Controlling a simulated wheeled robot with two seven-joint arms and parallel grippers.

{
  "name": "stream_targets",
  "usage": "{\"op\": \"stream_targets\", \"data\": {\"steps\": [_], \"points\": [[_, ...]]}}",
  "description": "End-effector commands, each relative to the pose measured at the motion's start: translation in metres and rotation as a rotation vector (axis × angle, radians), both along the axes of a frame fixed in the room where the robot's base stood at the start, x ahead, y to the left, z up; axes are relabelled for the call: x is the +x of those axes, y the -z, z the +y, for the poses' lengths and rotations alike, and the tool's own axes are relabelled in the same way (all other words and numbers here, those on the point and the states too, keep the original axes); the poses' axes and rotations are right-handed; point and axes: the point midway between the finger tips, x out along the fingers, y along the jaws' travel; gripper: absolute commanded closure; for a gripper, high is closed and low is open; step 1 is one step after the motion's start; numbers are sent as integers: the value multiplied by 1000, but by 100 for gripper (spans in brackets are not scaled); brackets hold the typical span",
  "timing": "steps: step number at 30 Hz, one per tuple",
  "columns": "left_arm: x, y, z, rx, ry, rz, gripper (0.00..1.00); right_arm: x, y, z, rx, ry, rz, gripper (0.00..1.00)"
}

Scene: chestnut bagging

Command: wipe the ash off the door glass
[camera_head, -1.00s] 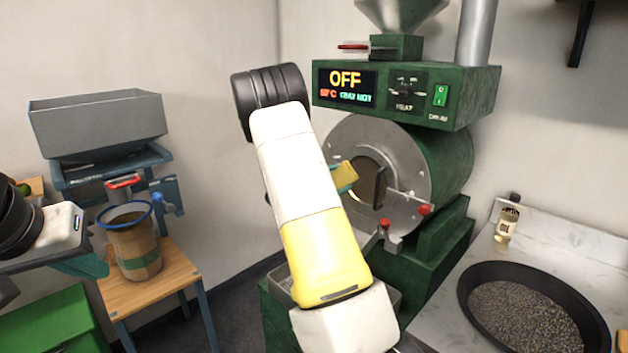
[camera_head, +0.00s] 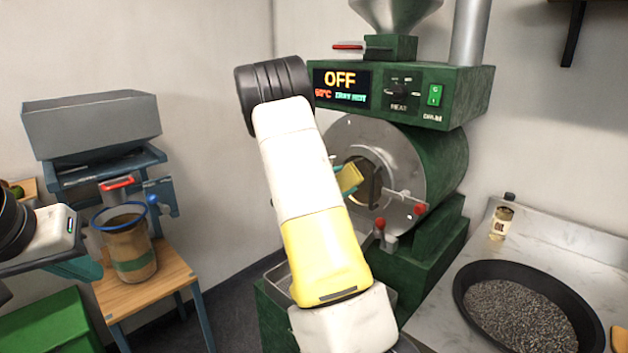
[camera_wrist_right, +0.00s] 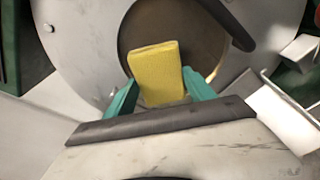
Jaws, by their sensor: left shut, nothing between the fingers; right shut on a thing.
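A yellow sponge (camera_head: 350,178) is held between the teal fingers of my right gripper (camera_wrist_right: 158,88), which is shut on it. In the right wrist view the sponge (camera_wrist_right: 156,62) stands in front of the round brownish door glass (camera_wrist_right: 205,50). The door glass (camera_head: 371,188) on the front of the green roaster (camera_head: 445,160) is partly hidden by the sponge and a dark handle. I cannot tell whether the sponge touches the glass, and ash is not clear. My left gripper (camera_head: 86,268) is shut and empty at the left, near the wooden stool.
The roaster panel reads OFF. Red-tipped latches (camera_head: 420,209) stick out by the door. A black pan of dark grains (camera_head: 470,283) and a bottle (camera_head: 502,220) are on the right counter. A blue-rimmed bucket (camera_head: 128,240) stands on the stool (camera_head: 165,278) at left.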

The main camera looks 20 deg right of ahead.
Motion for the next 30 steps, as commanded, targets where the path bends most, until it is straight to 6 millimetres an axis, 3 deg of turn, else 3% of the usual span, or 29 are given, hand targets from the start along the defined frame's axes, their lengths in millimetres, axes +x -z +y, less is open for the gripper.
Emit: {"op": "stream_targets", "data": {"steps": [21, 30], "points": [[0, 0, 0, 0, 0, 0, 100, -35, 0, -17, -1, 1, 1, 70], [0, 0, 0, 0, 0, 0, 100, -18, 0, -11, -2, -1, -1, 70]]}}
